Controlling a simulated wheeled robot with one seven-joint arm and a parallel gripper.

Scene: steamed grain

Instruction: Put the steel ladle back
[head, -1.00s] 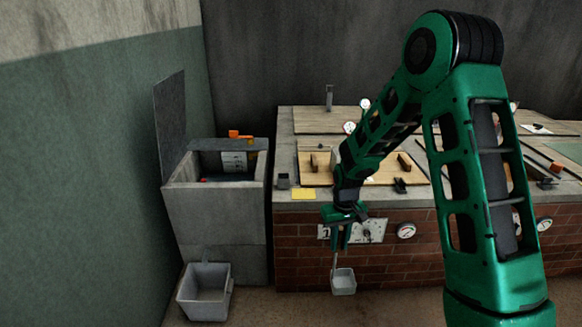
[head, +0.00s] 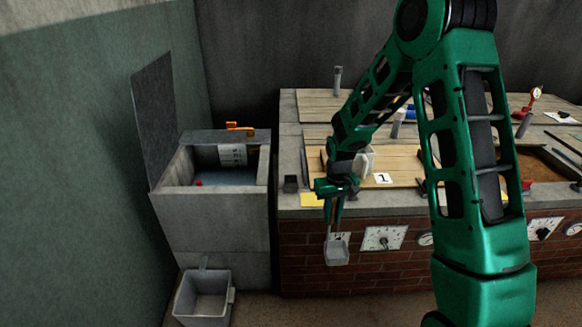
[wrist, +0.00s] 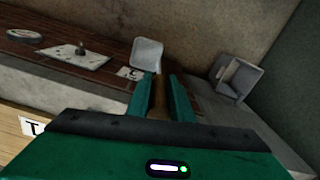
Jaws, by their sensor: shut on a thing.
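The steel ladle has a square grey scoop (head: 337,251) and hangs below my gripper (head: 333,214), in front of the brick face of the counter. My gripper is shut on its thin handle, which is mostly hidden by the fingers. In the wrist view the scoop (wrist: 147,54) shows beyond the fingertips of my gripper (wrist: 160,88). I cannot tell from these frames which spot is the ladle's own place.
A concrete tank (head: 212,220) with a raised dark lid (head: 154,125) stands left of the brick counter (head: 345,276). A grey bin (head: 203,297) sits on the floor before it.

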